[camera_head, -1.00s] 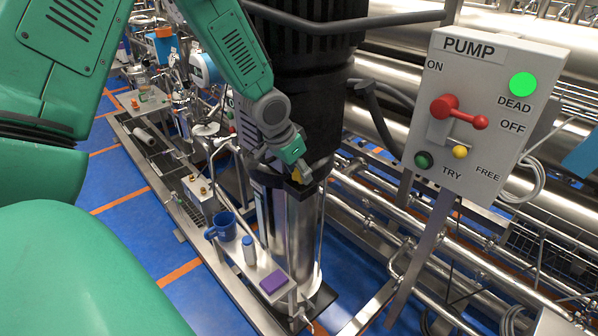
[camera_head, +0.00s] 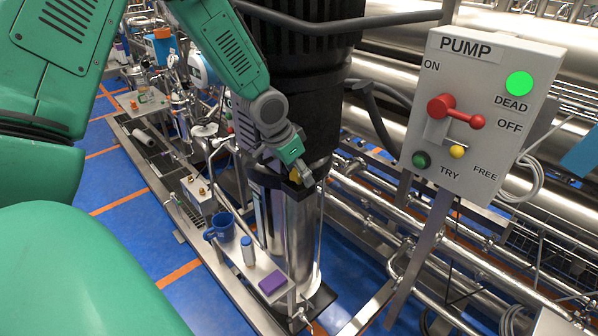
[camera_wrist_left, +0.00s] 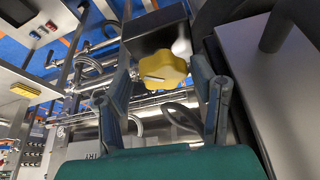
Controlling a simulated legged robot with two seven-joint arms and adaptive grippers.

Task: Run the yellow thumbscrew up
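The yellow thumbscrew (camera_wrist_left: 163,68) is a lobed knob on a dark block in the left wrist view. In the head view a small part of it (camera_head: 294,175) shows beside my left gripper (camera_head: 303,172), at the top of the steel cylinder (camera_head: 298,225). In the left wrist view my left gripper's fingers (camera_wrist_left: 163,80) stand on either side of the thumbscrew. Gaps show between the knob and both fingers, so the gripper is open and holds nothing. My right gripper is not in view.
A black ribbed column (camera_head: 305,95) rises right behind my gripper. A grey PUMP box (camera_head: 480,160) with a red lever (camera_head: 455,110) stands to the right. A small shelf (camera_head: 262,262) below holds a blue mug (camera_head: 221,227), a bottle (camera_head: 248,250) and a purple block (camera_head: 272,282).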

